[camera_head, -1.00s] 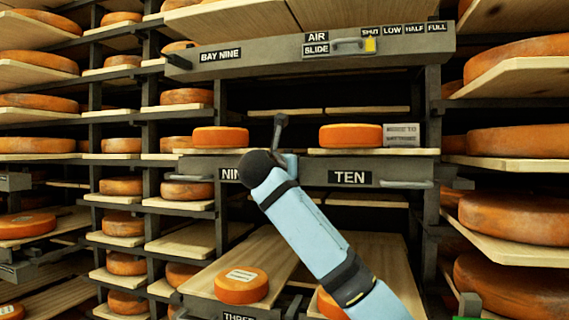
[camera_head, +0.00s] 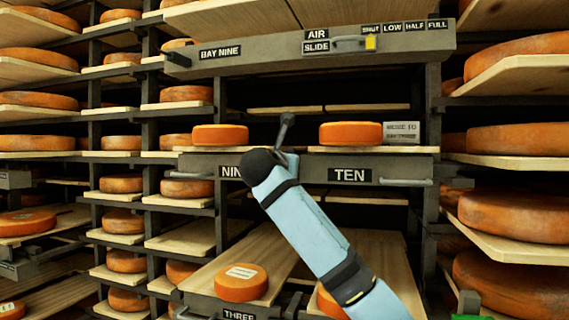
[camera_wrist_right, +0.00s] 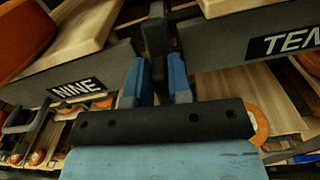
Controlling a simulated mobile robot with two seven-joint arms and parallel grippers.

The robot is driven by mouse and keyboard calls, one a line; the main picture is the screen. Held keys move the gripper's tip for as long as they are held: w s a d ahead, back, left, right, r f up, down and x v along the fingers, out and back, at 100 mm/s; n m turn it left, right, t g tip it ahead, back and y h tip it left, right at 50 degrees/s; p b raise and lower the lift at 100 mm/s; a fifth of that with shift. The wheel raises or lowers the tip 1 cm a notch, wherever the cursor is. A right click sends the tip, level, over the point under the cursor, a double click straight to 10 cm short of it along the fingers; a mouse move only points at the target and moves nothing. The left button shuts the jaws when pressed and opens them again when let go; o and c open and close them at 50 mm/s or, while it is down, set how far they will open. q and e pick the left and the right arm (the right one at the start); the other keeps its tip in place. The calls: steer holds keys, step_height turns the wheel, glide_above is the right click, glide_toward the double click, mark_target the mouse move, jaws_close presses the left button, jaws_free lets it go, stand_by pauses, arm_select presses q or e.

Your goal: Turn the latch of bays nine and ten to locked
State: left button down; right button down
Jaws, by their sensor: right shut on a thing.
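The latch (camera_head: 283,132) is a dark lever with a round end. It stands up between the fronts of bay nine (camera_head: 203,165) and bay ten (camera_head: 398,168), leaning a little to the right. My right gripper (camera_head: 290,160) is at its lower part, mostly hidden behind my own wrist in the head view. In the right wrist view the two blue fingers (camera_wrist_right: 155,88) are shut on the dark latch (camera_wrist_right: 156,40), one on each side. The latch's pivot is hidden, and no lock marking is legible. My left gripper is not in view.
Orange cheese wheels sit on the boards of bay nine (camera_head: 220,135) and bay ten (camera_head: 350,134). A small grey sign (camera_head: 401,132) stands beside the right one. Above is a grey beam with an air slide (camera_head: 348,42). Bay ten has a handle (camera_head: 405,182).

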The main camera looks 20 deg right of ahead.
steer(key=m, duration=0.3)
steer(key=shift+s+d, duration=0.15)
steer(key=shift+d, duration=0.1)
steer(key=shift+s+d+f+m+b, duration=0.15)
steer(key=shift+f+m, duration=0.2)
steer(key=shift+m, duration=1.9)
steer(key=shift+s+d+f+m+b, duration=0.15)
steer(key=shift+f+m, duration=0.15)
steer(key=shift+m, duration=1.9)
steer(key=shift+d+f+m+b, duration=0.15)
steer(key=shift+f+m, duration=0.2)
steer(key=shift+m, duration=1.9)
steer(key=c, duration=1)
jaws_free()
steer(key=shift+c, duration=0.2)
